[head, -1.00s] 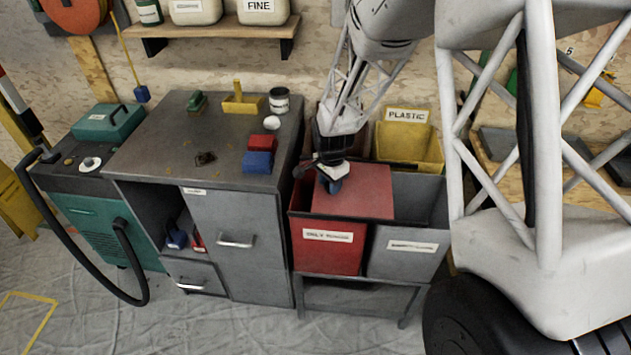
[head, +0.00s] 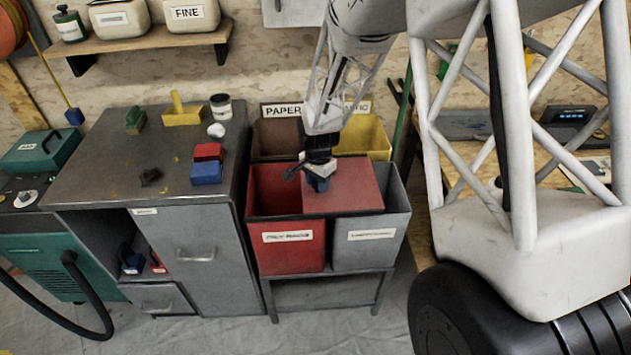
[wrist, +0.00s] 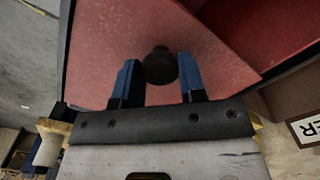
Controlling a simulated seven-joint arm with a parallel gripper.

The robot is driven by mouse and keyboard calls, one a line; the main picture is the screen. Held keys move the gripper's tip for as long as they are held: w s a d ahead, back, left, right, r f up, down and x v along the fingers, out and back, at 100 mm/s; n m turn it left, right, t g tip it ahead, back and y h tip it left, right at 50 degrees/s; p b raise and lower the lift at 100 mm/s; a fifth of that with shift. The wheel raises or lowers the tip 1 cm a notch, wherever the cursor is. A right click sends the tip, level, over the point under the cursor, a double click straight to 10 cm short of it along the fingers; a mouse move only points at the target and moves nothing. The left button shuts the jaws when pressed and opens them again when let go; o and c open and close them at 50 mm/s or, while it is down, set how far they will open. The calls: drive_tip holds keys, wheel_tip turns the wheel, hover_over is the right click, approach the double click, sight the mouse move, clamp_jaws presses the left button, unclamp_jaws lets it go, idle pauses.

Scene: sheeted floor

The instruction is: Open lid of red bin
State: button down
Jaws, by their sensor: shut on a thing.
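The red bin (head: 294,251) stands at the front left of a metal rack, its left part open at the top. Its flat red lid (head: 352,194) lies shifted to the right, over part of the red bin and much of the grey bin beside it. My gripper (head: 318,182) is above the lid. In the wrist view, my gripper (wrist: 158,75) has its blue fingers on both sides of the lid's black knob (wrist: 160,66) and is shut on it. I cannot tell whether the lid rests on the rims or is slightly raised.
A grey bin (head: 371,249) stands right of the red bin. A brown paper bin (head: 276,137) and a yellow bin (head: 369,137) stand behind. A grey cabinet (head: 190,245) with small blocks on top is close on the left.

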drive_tip(key=c, duration=0.7)
unclamp_jaws()
drive_tip(key=shift+r, duration=3.9)
